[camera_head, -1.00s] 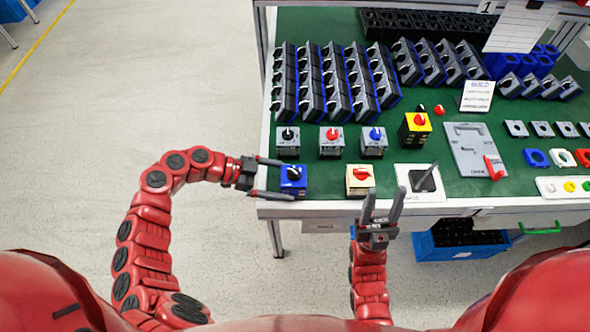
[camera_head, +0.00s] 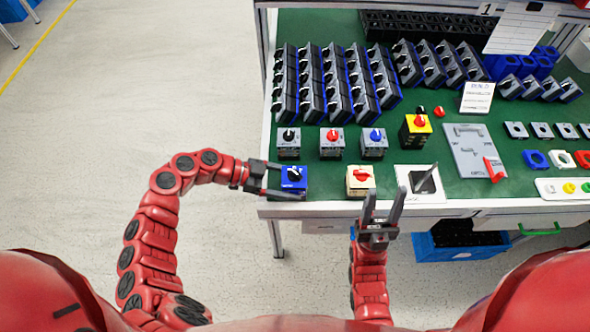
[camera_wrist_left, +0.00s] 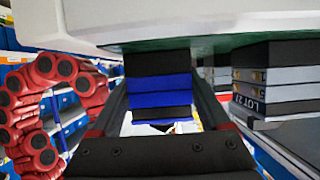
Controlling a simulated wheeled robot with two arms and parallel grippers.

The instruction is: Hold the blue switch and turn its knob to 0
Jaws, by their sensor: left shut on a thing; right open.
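The blue switch (camera_head: 293,181) stands at the front left corner of the green bench top, with a black knob (camera_head: 294,174) on its blue top face. My left gripper (camera_head: 280,180) is shut on it, one finger along its back side and one along its front side. In the left wrist view the switch (camera_wrist_left: 160,92) sits between the two fingers. My right gripper (camera_head: 384,208) is open and empty, pointing up at the bench's front edge, between the cream switch with the red knob and the white plate.
A cream switch (camera_head: 360,181) with a red knob stands right of the blue switch. Several grey switches (camera_head: 331,143) stand behind it. A white plate with a lever (camera_head: 421,185) and a yellow switch (camera_head: 415,129) are further right. Bare green surface lies between the blue and cream switches.

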